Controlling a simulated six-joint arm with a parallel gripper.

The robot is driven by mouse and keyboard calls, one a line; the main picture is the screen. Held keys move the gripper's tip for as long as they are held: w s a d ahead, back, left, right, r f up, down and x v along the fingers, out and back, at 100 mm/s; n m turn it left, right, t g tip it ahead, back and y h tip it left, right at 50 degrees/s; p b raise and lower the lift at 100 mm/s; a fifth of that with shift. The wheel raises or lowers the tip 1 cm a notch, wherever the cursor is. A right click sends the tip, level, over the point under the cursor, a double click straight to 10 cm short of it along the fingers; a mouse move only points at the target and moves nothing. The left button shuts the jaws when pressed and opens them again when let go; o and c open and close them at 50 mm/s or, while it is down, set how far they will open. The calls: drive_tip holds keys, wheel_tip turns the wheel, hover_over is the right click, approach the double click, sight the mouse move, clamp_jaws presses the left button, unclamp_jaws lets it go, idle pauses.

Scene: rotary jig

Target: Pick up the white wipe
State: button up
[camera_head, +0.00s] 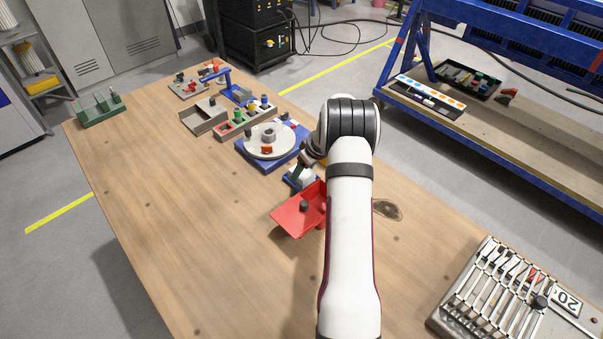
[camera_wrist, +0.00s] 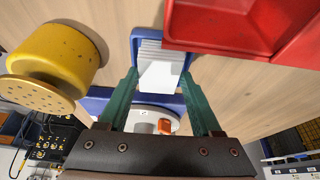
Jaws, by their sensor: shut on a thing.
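The white wipe (camera_wrist: 160,77) is at the front of a ridged white stack in a small blue holder (camera_wrist: 136,42) in the wrist view. My gripper (camera_wrist: 160,72) has its two green fingers on either side of the wipe, shut on it. The wipe is still at the holder; whether it is clear of the stack cannot be told.
A red tray (camera_head: 289,218) lies close beside the holder. A yellow can with a perforated disc (camera_wrist: 60,55) stands on the other side. The blue rotary jig with its grey disc (camera_head: 262,147) is behind.

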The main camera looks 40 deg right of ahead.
sight(308, 175)
drive_tip(key=shift+r, duration=0.1)
drive_tip(key=shift+r, duration=0.35)
drive_tip(key=v, duration=0.4)
drive_tip(key=shift+w+d+r, duration=0.15)
drive_tip(key=shift+d, duration=0.1)
drive_tip(key=s+d+r, duration=0.3)
drive_tip(key=s+r, duration=0.3)
drive_tip(key=s, duration=0.3)
drive_tip(key=shift+s+d, duration=0.25)
drive_tip(key=shift+s, duration=0.15)
drive_tip(key=o, duration=0.8)
drive_tip(key=c, duration=0.7)
drive_tip(key=w+d+m+h, duration=0.1)
drive_tip(key=w+d+m, duration=0.1)
drive_tip(key=w+m, duration=0.1)
drive_tip(key=w+d+r+m+h, duration=0.1)
drive_tip(key=w+d+m, duration=0.2)
drive_tip(key=w, duration=0.1)
drive_tip(key=w+d+r+m+g+h, duration=0.1)
drive_tip(key=w+d+m, duration=0.1)
drive_tip(key=w+d, duration=0.1)
drive_tip(key=shift+w+d+m, duration=0.1)
drive_tip(key=shift+w+m, duration=0.3)
drive_tip(key=shift+w, duration=0.2)
drive_tip(key=shift+f, duration=2.85)
